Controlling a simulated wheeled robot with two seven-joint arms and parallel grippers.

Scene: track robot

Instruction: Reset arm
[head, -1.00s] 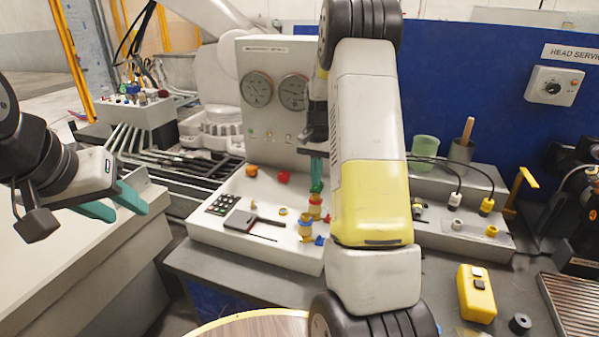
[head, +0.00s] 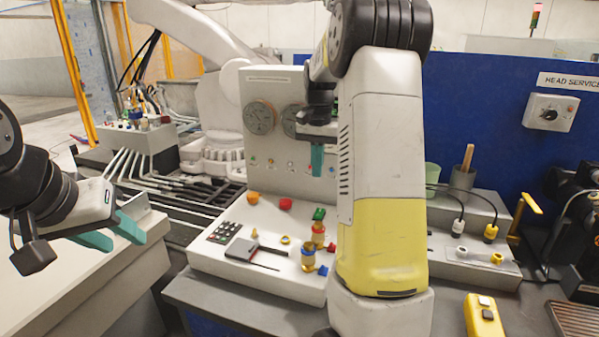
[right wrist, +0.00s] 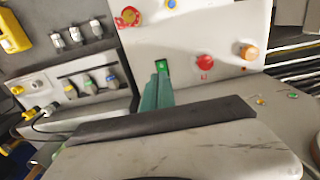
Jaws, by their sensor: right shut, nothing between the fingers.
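My right arm crosses the head view, and its gripper (head: 317,160) hangs in front of the upright gauge panel. Its teal fingers are shut with nothing between them. They also show shut in the right wrist view (right wrist: 157,92), with a green piece (right wrist: 162,66) beyond their tips. In the head view the green piece (head: 319,214) sits below and apart from the fingers, close to a red and yellow stacked piece (head: 318,229). My left gripper (head: 115,235) is at the left, its two teal fingers apart and empty, over or near a pale surface.
The pale console (head: 262,285) carries a keypad (head: 224,232), a red knob (head: 285,204) and an orange knob (head: 253,198). A yellow box (head: 482,316) lies at the lower right. A cup with a stick (head: 463,178) stands by the blue wall. My right arm hides the middle.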

